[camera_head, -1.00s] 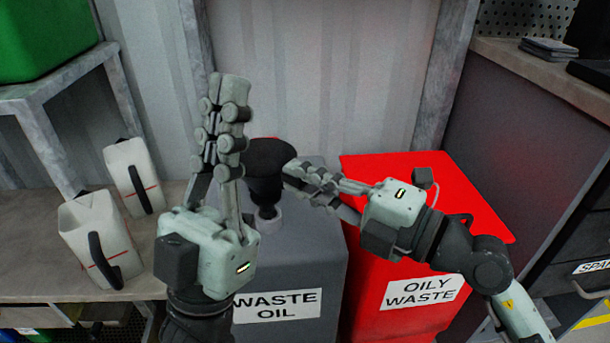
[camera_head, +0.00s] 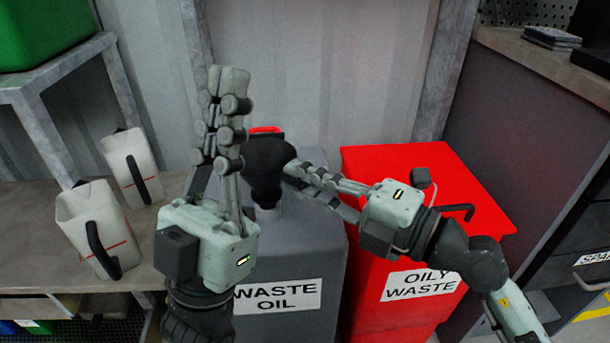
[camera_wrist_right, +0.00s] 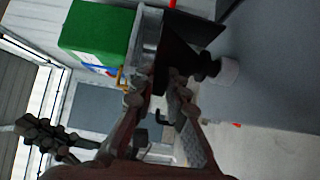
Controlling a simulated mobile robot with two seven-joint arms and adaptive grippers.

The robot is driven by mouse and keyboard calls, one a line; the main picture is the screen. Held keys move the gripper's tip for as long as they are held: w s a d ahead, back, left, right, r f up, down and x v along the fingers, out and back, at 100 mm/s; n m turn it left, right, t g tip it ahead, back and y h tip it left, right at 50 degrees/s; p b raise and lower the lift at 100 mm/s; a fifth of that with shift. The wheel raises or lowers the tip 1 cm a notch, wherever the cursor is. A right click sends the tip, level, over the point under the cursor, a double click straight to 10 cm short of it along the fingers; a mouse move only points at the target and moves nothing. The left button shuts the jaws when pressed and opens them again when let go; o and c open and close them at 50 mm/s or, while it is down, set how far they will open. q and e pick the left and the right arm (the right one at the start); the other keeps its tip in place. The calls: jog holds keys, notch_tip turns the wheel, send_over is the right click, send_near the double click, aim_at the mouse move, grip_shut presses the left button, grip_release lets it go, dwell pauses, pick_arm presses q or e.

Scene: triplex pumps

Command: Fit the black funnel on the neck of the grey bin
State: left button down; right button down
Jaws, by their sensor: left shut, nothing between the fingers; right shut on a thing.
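The black funnel (camera_head: 268,160) is above the grey bin (camera_head: 300,255) marked WASTE OIL, its narrow end down at the pale neck (camera_head: 267,214). My right gripper (camera_head: 291,172) is shut on the funnel's right side. In the right wrist view, the funnel (camera_wrist_right: 178,50) has its spout end close against the neck (camera_wrist_right: 226,72); I cannot tell whether it is inside. My left gripper (camera_head: 229,76) is shut and empty, pointing up just left of the funnel. Its arm hides part of the bin's left side.
A red OILY WASTE bin (camera_head: 420,220) stands right of the grey bin. Two white jugs (camera_head: 95,228) (camera_head: 133,168) stand on the bench (camera_head: 35,255) at left. A red part (camera_head: 266,130) shows behind the funnel. A grey cabinet (camera_head: 520,150) bounds the right.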

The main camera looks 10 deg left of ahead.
jog(key=shift+f+b, duration=0.35)
jog(key=shift+f, duration=0.6)
jog(key=c, duration=1.5)
grip_release()
jog(key=shift+o, duration=0.2)
jog(key=shift+d, duration=0.1)
jog(key=v, duration=1.2)
